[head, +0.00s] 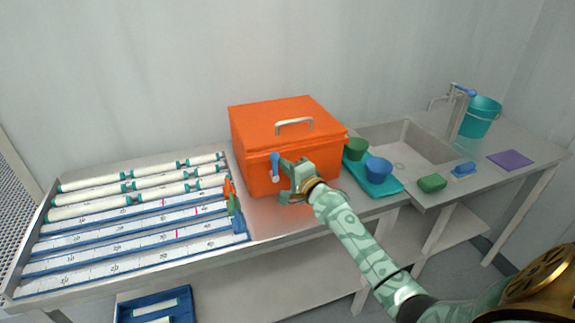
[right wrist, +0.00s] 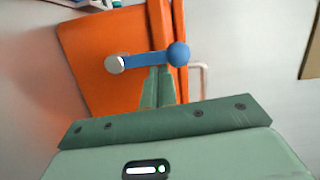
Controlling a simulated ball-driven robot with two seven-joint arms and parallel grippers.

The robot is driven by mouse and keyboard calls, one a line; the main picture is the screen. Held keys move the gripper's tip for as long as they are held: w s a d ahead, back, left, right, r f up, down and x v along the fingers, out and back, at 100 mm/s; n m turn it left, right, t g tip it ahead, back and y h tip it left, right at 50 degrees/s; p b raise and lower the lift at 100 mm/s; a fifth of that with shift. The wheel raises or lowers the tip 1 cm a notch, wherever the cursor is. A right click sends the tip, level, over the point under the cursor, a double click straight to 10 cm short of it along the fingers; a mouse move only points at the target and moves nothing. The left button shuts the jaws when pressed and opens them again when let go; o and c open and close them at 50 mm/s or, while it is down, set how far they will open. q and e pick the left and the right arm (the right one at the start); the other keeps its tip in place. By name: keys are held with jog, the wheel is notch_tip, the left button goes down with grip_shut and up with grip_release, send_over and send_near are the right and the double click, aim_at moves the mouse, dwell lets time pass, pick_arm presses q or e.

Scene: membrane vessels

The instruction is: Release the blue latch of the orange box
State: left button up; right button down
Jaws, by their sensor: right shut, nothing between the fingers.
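The orange box (head: 258,150) stands on the metal bench with its lid down and a pale handle on top. Its blue latch (head: 274,166) is on the front face, near the left side. In the right wrist view the latch (right wrist: 150,58) is a blue bar with a round knob at one end and a pale pivot at the other. My right gripper (head: 283,178) is shut and empty, close in front of the latch. In the right wrist view its fingertips (right wrist: 158,72) are right by the bar; I cannot tell whether they touch it. My left gripper is not in view.
A rack (head: 130,262) with white tubes lies left of the box. A green sponge (head: 432,183) lies farther right.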

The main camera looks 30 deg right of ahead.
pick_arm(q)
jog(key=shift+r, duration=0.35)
pick_arm(e)
jog(key=shift+r, duration=0.1)
